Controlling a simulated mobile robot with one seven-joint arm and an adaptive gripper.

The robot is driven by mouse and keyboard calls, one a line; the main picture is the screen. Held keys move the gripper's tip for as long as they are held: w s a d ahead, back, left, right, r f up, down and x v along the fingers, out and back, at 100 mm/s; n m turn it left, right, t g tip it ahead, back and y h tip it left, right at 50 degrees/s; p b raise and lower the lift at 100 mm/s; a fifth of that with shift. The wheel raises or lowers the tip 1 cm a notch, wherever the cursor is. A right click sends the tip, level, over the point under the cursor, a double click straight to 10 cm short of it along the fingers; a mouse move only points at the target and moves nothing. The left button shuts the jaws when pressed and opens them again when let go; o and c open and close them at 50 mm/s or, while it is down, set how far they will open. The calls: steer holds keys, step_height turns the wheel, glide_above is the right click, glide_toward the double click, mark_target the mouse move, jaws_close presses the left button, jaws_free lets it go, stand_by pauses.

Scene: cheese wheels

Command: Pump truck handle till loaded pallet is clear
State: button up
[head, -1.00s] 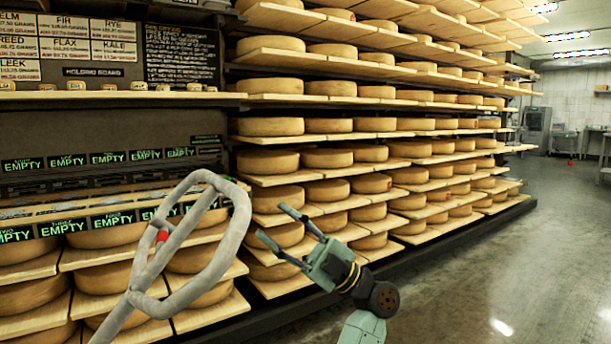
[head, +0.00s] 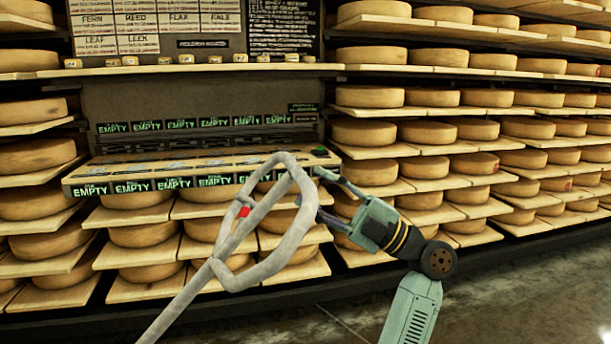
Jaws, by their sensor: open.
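The grey truck handle (head: 248,272) stands tilted in the middle of the head view, a closed loop on a shaft that runs down out of the frame at lower left. A red lever (head: 243,212) sits inside the loop. My gripper (head: 312,186) is open, with its fingers pointing left at the upper right side of the loop. The fingertips overlap the loop's edge in the picture; I cannot tell whether they touch it.
Racks of cheese wheels on boards (head: 430,135) fill the background. A dark bay with a panel of "EMPTY" labels (head: 165,180) is behind the handle. A small green button (head: 320,151) sits at the panel's right end. Bare floor (head: 500,290) shows at lower right.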

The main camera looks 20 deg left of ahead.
mark_target(303, 182)
steer(key=shift+x, duration=1.65)
jaws_close()
